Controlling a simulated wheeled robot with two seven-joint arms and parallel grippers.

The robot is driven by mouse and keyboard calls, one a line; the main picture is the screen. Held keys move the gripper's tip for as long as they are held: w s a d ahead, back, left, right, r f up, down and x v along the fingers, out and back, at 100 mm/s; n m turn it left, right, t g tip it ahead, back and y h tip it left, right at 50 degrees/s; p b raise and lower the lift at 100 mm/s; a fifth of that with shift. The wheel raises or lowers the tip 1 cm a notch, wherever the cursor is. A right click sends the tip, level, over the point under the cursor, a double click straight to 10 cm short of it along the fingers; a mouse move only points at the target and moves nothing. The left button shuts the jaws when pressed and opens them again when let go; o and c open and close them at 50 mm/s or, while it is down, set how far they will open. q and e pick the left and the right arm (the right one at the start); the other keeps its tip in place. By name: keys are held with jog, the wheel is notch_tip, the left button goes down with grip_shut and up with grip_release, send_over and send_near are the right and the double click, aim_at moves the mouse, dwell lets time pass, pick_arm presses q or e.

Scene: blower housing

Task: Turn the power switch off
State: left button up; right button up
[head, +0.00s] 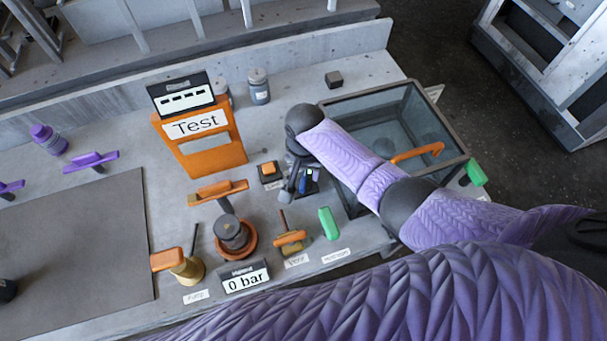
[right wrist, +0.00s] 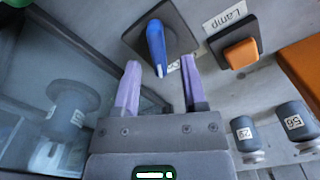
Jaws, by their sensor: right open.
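The power switch shows best in the right wrist view as a blue lever (right wrist: 155,42) on a dark square plate (right wrist: 181,34). A label beside it is mostly hidden. My right gripper (right wrist: 160,67) is open, with its two pale purple fingers apart. The lever's near end lies between the fingertips in that picture; I cannot tell whether they touch it. In the head view the right gripper (head: 304,184) reaches down by the glass-topped case, and only a bit of blue shows there. My left gripper is not in view.
An orange button (right wrist: 241,53) labelled Lamp sits beside the switch. A glass case (head: 400,112) with an orange handle (head: 418,153) stands close to my right arm. An orange Test stand (head: 216,157), orange-handled valves (head: 218,192) and a green handle (head: 327,222) are nearby.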

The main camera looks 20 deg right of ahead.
jog(key=shift+f, duration=0.65)
jog(key=shift+c, duration=0.7)
grip_shut()
